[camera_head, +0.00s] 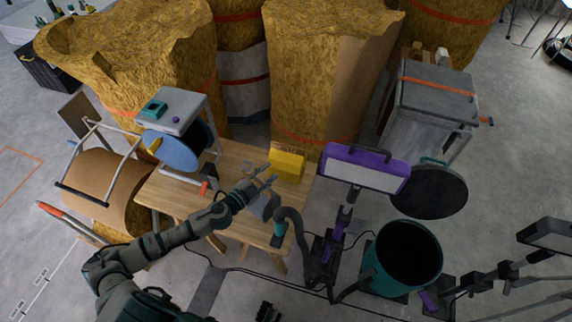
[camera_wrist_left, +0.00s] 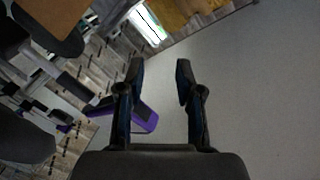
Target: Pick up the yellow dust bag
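The yellow dust bag (camera_head: 287,167) is a small boxy yellow thing on the wooden table (camera_head: 163,192), near its far right corner, with a brown flap at its back. My left gripper (camera_head: 269,175) reaches over the table from the left, just left of and in front of the bag. Its two fingers are apart. In the left wrist view the left gripper (camera_wrist_left: 160,68) is open with nothing between the fingers, and I cannot make out the bag there. A dark two-pronged piece at the bottom edge of the head view may be my right gripper (camera_head: 268,312); its state is unclear.
A blue disc machine (camera_head: 178,150) stands at the table's left. A hose (camera_head: 293,218) curves by the front right edge. A purple work lamp (camera_head: 365,168) and a teal bin (camera_head: 402,255) stand to the right. Large yellow-brown sacks (camera_head: 315,75) fill the back.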

